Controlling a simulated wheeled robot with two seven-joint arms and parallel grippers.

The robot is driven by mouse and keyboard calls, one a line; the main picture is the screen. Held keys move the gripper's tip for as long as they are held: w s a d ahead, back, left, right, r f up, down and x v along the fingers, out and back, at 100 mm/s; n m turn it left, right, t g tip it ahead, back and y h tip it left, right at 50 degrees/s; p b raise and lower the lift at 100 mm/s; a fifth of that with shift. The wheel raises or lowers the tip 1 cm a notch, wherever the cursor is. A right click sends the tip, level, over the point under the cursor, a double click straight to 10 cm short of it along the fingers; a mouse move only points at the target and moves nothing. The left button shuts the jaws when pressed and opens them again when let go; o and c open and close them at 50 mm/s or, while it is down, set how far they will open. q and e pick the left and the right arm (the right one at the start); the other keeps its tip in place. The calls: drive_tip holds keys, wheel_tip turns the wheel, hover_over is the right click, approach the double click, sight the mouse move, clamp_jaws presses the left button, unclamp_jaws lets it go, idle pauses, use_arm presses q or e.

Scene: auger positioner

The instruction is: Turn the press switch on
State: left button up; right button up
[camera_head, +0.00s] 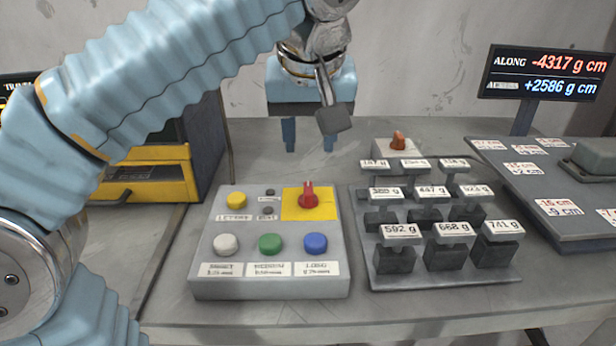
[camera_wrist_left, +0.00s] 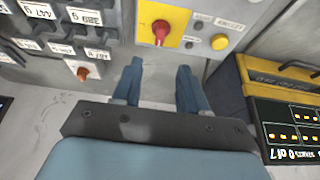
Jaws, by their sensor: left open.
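A grey control box (camera_head: 270,285) stands on the table. A red knob (camera_head: 308,197) sits on a yellow plate (camera_head: 327,212) at its back right corner. The knob also shows in the left wrist view (camera_wrist_left: 161,30), beyond the fingertips. I cannot read a label naming the press switch. A smaller orange-red switch (camera_head: 398,140) sits on a small pale block behind the weights; it also shows in the wrist view (camera_wrist_left: 82,73). My left gripper (camera_head: 309,138) is open and empty, pointing down behind the box, apart from the knob. My right gripper is not in view.
The box also has white (camera_head: 226,244), green (camera_head: 270,243), blue (camera_head: 315,243) and yellow (camera_head: 236,200) buttons. A rack of several labelled weights (camera_head: 446,280) stands to its right. A yellow-black machine (camera_head: 150,180) is at left. A display (camera_head: 545,75) stands over a grey board (camera_head: 525,205).

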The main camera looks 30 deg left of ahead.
sight(309, 188)
use_arm(q)
drive_tip(key=b+x, duration=0.2)
drive_tip(key=x, duration=1)
drive_tip(key=shift+s+f, duration=0.1)
drive_tip(key=shift+f, duration=0.1)
clamp_jaws()
